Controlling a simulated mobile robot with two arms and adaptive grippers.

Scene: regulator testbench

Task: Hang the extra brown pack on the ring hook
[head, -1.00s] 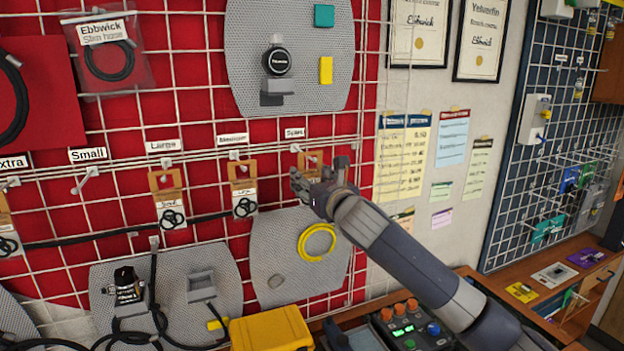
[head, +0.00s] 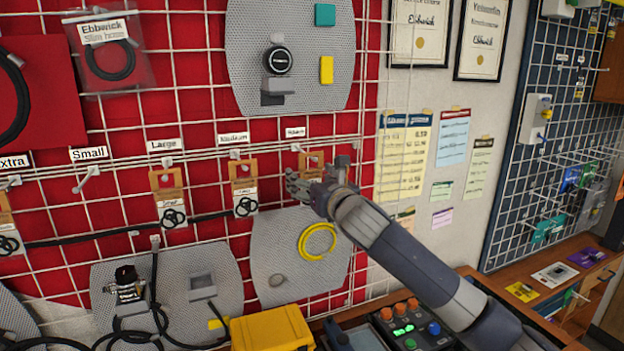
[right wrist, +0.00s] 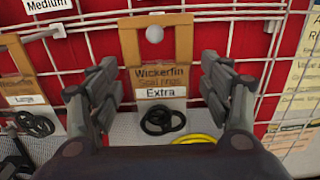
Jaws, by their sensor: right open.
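A brown pack (right wrist: 157,50) hangs on a hook with a round white tip. Its label reads "Wickerfin Seal rings Extra", and black rings (right wrist: 162,121) show at its bottom. In the head view the same pack (head: 311,159) is partly hidden by my right gripper. My right gripper (head: 316,176) is open, with one finger on each side of the pack in the right wrist view (right wrist: 158,85); it does not grip it. Other brown packs hang under the Large label (head: 167,183), under the Medium label (head: 242,172) and at the far left edge (head: 5,218). The Small hook (head: 88,178) is empty.
The white wire grid crosses the red panel, with hooks sticking out. A grey plate with a yellow ring (head: 317,241) is below my right gripper. A yellow case (head: 270,329) and a button box (head: 405,325) stand below. Papers (head: 403,160) hang to the right.

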